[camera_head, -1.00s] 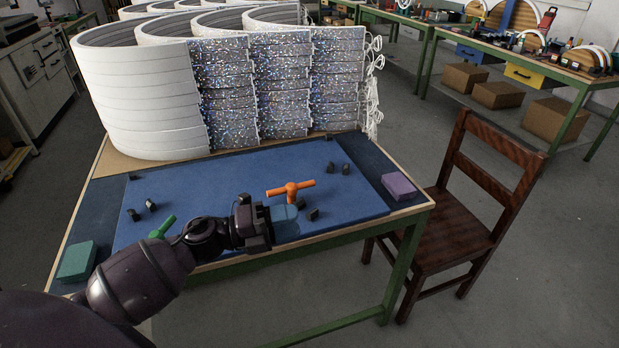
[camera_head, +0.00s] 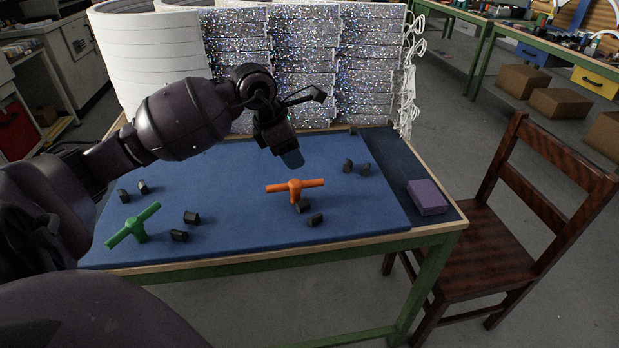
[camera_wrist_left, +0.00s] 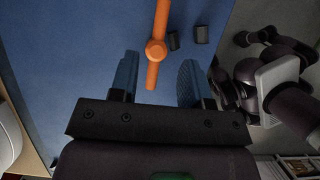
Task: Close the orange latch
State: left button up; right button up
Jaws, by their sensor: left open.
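The orange latch (camera_head: 311,184) is a T-shaped handle on a short post on the blue board. Its bar runs roughly left to right in the head view. In the left wrist view the orange latch (camera_wrist_left: 160,22) runs up the picture, its near end between my finger lines. My left gripper (camera_head: 292,158) is open and empty, above and behind the latch, fingers pointing down. Its two blue fingers show spread apart in the left wrist view (camera_wrist_left: 159,80). I see no contact with the latch. Black blocks (camera_head: 303,206) sit just in front of the latch. My right gripper is not in view.
A green latch (camera_head: 139,231) stands at the board's front left, with black blocks (camera_head: 191,217) near it. More black blocks (camera_head: 364,169) sit right of the orange latch. A purple block (camera_head: 428,197) lies on the table's right.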

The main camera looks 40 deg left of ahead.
aim_at(295, 192)
pick_arm(q)
jog(key=b+x, duration=0.1)
jog(key=x, duration=0.7)
jog(key=shift+w+f, duration=0.1)
jog(key=shift+f, duration=0.05)
grip_shut()
